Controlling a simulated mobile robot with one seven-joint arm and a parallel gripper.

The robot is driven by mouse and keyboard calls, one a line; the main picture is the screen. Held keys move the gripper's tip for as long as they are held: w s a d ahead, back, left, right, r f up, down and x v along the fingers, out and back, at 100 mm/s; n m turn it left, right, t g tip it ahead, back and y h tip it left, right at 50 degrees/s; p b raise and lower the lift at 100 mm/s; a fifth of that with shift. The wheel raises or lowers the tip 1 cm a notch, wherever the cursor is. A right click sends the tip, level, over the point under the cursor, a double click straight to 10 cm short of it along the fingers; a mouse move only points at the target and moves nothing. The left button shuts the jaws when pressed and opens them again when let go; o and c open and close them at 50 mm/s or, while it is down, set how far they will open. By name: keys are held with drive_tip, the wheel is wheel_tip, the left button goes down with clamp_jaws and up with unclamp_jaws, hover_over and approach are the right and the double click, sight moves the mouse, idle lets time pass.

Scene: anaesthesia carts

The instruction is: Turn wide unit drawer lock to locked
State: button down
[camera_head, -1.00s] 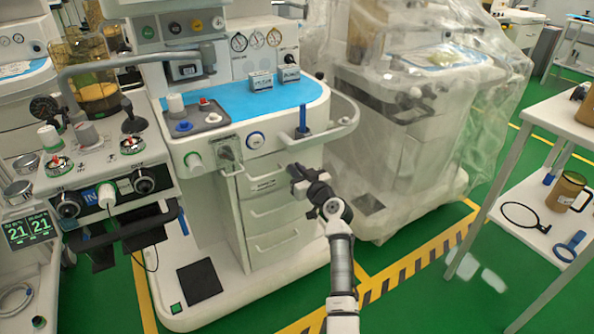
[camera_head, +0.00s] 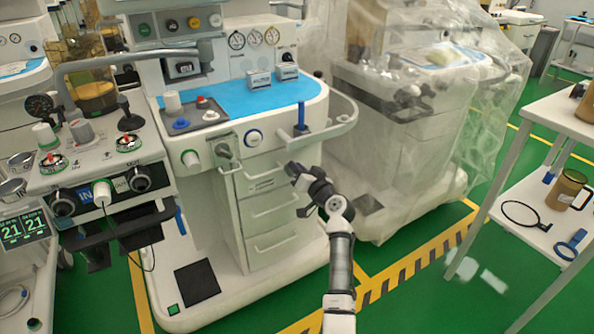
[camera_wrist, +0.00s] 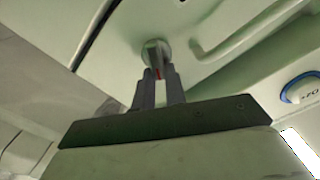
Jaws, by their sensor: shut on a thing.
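The drawer lock is a small rounded metal knob (camera_wrist: 157,52) with a red mark, on a pale green-white panel in the wrist view. My gripper (camera_wrist: 159,88) is shut on this knob, with one grey finger on each side and the red mark showing between the tips. In the head view my gripper (camera_head: 292,170) is at the upper right of the wide unit's drawer stack (camera_head: 268,215). The lock is hidden behind my gripper there, and I cannot read which position it is in. The drawers look closed.
A curved rail (camera_head: 345,125) juts out above my gripper. A plastic-covered unit (camera_head: 400,150) stands to the right, and a white table (camera_head: 560,120) farther right.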

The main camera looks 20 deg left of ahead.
drive_tip(key=m+p, duration=0.1)
drive_tip(key=m, duration=0.3)
drive_tip(key=f+m+p, duration=0.1)
drive_tip(key=m, duration=0.6)
drive_tip(key=shift+w+d+f+m+p, duration=0.2)
drive_tip(key=shift+w+d+m+p, duration=0.1)
drive_tip(key=shift+w+m+p, duration=0.1)
idle(0.3)
drive_tip(key=c, duration=1.4)
unclamp_jaws()
drive_tip(key=shift+f, duration=0.1)
drive_tip(key=shift+c, duration=0.2)
drive_tip(key=p+v, duration=0.3)
drive_tip(key=v, duration=1.1)
drive_tip(key=shift+p, duration=0.35)
